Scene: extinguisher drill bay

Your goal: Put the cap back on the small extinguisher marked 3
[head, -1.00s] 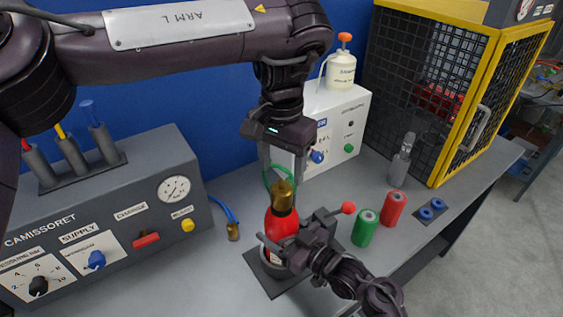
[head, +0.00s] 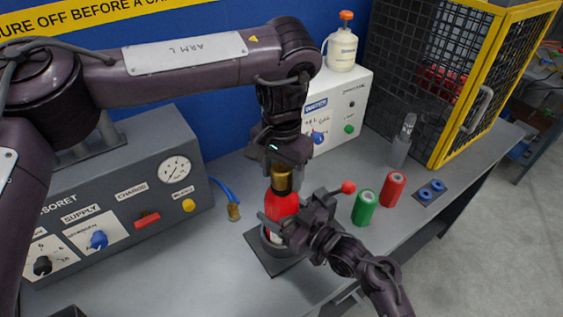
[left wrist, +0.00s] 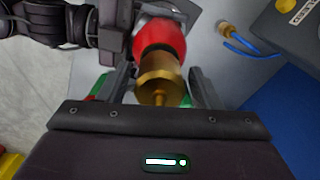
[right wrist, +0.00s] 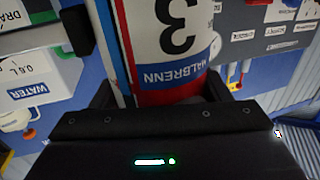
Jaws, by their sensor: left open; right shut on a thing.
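The small red extinguisher (head: 281,204) stands upright in a dark base (head: 276,262) on the bench. Its white label with a black 3 shows in the right wrist view (right wrist: 176,28). A brass cap (head: 283,178) sits on top of its dark neck; I cannot tell how tightly it is seated. My left gripper (head: 282,173) is over the cap from above. In the left wrist view its open fingers are on either side of the cap (left wrist: 160,82), with gaps. My right gripper (head: 277,226) is shut on the extinguisher's body.
A green cylinder (head: 364,207) and a red cylinder (head: 393,189) stand at right, near a red-knobbed lever (head: 348,187). A brass fitting on a blue hose (head: 234,211) lies at left. The grey control panel (head: 120,190) and white box (head: 335,105) stand behind. A yellow-framed cage (head: 440,85) is at right.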

